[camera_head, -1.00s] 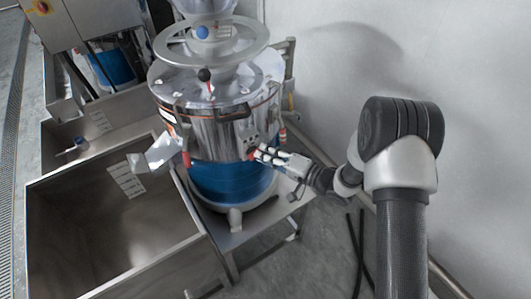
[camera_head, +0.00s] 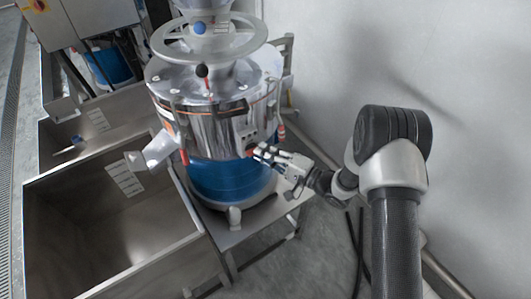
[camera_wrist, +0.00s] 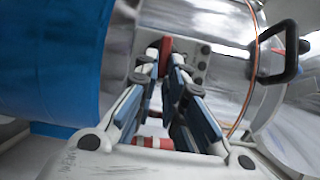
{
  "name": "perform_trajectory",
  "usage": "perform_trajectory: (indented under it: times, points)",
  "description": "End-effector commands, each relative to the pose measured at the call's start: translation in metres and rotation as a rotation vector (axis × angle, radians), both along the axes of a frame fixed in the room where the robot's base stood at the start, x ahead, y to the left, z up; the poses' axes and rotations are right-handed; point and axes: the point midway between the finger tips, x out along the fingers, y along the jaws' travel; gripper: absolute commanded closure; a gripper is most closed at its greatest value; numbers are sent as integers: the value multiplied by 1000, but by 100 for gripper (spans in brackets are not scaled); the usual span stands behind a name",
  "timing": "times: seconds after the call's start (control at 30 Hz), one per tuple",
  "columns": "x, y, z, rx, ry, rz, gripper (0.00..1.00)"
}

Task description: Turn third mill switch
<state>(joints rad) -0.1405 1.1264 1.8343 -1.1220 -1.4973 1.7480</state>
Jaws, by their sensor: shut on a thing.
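The mill (camera_head: 205,130) is a steel drum on a blue base (camera_head: 220,182), in the upper middle of the head view. Its red switch (camera_head: 250,153) is low on the right side of the drum. My gripper (camera_head: 258,150) reaches it from the right, with its fingertips at the switch. In the wrist view, the red switch (camera_wrist: 166,46) shows between the tips of my gripper (camera_wrist: 165,62), in front of a steel panel (camera_wrist: 198,62). My gripper is shut on the switch. The fingers partly hide the switch, so its exact angle is unclear.
An open steel bin (camera_head: 120,220) stands left of the mill, with a spout (camera_head: 160,148) above its edge. A black handle (camera_wrist: 290,52) sticks out from the drum at right in the wrist view. A pale wall (camera_head: 465,80) lies behind my arm.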

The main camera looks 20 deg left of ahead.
Motion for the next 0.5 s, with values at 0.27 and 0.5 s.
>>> perform_trajectory:
  times: [0.27, 0.5]
  points:
    - [1, 0, 1, 2, -2, -2, 80]
    - [0, 0, 1, 1, 0, -1, 70]
